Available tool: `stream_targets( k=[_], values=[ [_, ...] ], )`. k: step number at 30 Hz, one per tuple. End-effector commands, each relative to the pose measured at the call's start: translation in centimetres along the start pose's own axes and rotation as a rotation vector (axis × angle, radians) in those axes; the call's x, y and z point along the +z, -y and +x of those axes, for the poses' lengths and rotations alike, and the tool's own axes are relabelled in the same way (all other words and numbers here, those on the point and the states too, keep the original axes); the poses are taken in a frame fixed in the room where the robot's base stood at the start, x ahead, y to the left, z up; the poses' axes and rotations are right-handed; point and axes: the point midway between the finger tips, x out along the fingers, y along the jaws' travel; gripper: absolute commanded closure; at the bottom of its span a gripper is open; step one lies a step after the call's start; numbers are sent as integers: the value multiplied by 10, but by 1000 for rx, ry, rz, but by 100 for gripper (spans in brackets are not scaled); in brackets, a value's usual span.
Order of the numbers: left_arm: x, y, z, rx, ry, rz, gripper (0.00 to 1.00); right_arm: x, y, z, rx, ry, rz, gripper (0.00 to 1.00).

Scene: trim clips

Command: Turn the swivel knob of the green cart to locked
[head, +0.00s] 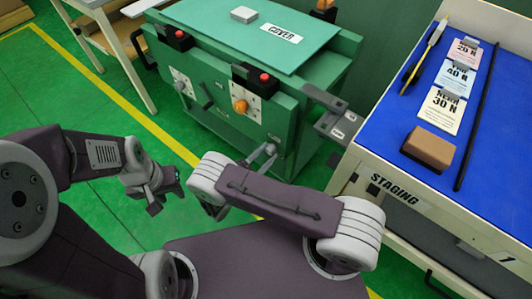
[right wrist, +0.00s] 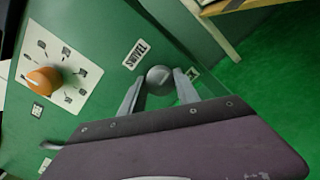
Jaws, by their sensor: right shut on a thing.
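The green cart (head: 290,120) stands ahead with its front panel toward me. Its grey, round swivel knob (right wrist: 160,80) shows in the right wrist view, beside the SWIVEL label (right wrist: 136,53). My right gripper (right wrist: 159,76) is shut on this knob, with one finger on each side. A second small label (right wrist: 192,73) lies beside the right finger and is partly hidden. In the head view my right gripper (head: 263,153) is at the cart's front, and the knob is too hidden to make out. My left gripper (head: 166,196) is open and empty above the green floor, apart from the cart.
An orange knob (head: 240,105) on a white plate sits left of the swivel knob. Black latches with red buttons (head: 264,77) line the cart's top edge. The blue-topped staging table (head: 390,130) stands close on the right.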

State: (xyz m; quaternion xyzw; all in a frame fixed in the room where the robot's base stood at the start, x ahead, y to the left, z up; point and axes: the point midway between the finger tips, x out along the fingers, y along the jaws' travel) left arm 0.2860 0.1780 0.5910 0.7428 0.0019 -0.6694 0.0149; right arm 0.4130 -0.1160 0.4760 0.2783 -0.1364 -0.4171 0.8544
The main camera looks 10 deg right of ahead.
Motion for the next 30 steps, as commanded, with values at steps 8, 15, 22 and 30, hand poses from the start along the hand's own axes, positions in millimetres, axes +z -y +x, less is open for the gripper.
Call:
stream_targets(
  k=[8,15,22,30],
  values=[
    [0,0,-3,0,0,0,64,-1,1,0,-2,-3,122,100],
    [0,0,-3,0,0,0,64,-1,1,0,-2,-3,165,100],
    [0,0,-3,0,0,0,64,-1,1,0,-2,-3,172,100],
    [0,0,-3,0,0,0,64,-1,1,0,-1,-3,172,43]
  ],
)
